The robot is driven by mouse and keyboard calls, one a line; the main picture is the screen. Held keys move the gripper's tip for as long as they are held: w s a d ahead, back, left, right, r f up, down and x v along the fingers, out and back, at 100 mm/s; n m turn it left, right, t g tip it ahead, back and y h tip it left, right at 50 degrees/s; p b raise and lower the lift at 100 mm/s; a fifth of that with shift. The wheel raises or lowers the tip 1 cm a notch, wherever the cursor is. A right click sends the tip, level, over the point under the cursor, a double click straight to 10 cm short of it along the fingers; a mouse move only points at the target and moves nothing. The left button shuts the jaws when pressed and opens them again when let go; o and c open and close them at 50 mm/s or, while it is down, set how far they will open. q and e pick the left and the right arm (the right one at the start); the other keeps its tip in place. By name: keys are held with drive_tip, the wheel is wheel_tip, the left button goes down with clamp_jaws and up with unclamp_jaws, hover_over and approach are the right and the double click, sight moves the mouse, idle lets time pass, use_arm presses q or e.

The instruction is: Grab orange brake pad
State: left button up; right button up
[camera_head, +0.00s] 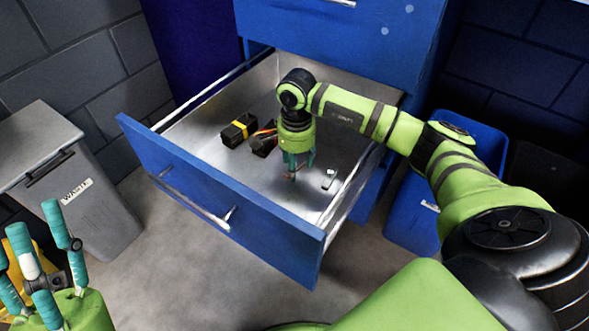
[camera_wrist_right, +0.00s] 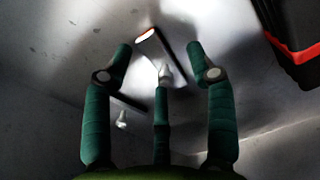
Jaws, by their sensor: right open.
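My right gripper (camera_head: 295,168) is open inside the pulled-out blue drawer, pointing down near its floor. Under its fingertips is a small reddish piece (camera_head: 290,178), mostly hidden in the head view. In the right wrist view, a thin dark pad with a glowing orange end (camera_wrist_right: 146,34) and a pale stud lies between and just beyond the spread fingertips (camera_wrist_right: 160,62). It appears to be the orange brake pad; contact cannot be told. A second small piece with a pale stud (camera_wrist_right: 121,119) lies to its left. My left gripper (camera_head: 35,250) is open and empty outside the drawer.
The drawer (camera_head: 220,205) also holds a black box with a yellow band (camera_head: 238,131), a red-banded black box (camera_head: 264,140) and a small pale metal piece (camera_head: 329,180). A grey waste bin (camera_head: 95,215) stands left, a blue bin (camera_head: 412,222) right.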

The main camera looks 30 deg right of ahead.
clamp_jaws()
drive_tip(key=shift+r, duration=0.1)
